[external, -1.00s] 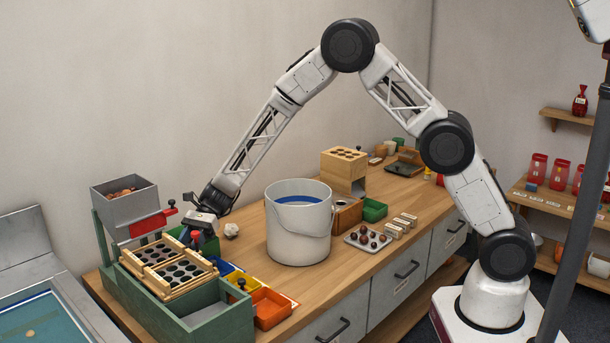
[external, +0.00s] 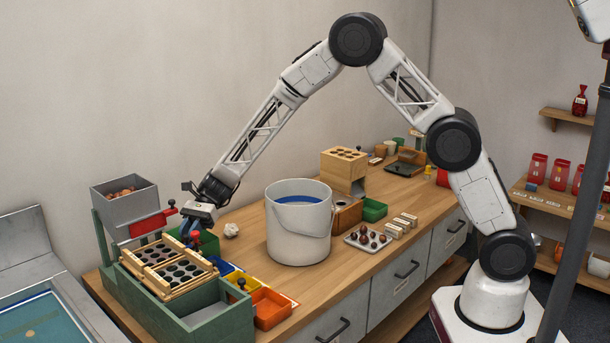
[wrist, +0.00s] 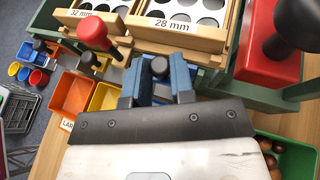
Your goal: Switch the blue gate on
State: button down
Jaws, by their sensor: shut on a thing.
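The sorting stand with its gates shows at the left in the external view. My gripper (external: 191,233) is there, low beside the red-knobbed lever (external: 196,236). In the wrist view my gripper's blue fingers (wrist: 159,84) are closed around a dark round knob (wrist: 160,67), the third in a row of gate knobs. The blue tray (external: 223,267) lies close to it in the external view. My gripper hides most of this gate, so its exact position cannot be told.
Other dark gate knobs (wrist: 88,60) stand to the left in the wrist view, by the yellow tray (wrist: 104,97) and orange tray (wrist: 73,94). A red block with a black handle (wrist: 272,55) is at right. A white bucket (external: 299,238) stands to the right on the bench.

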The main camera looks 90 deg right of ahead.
jog(key=shift+r, duration=0.25)
jog(key=c, duration=1.2)
grip_release()
jog(key=shift+c, duration=0.2)
jog(key=shift+o, duration=1.1)
jog(key=v, duration=0.7)
jog(key=shift+s+d, duration=0.2)
jog(key=shift+d, duration=0.15)
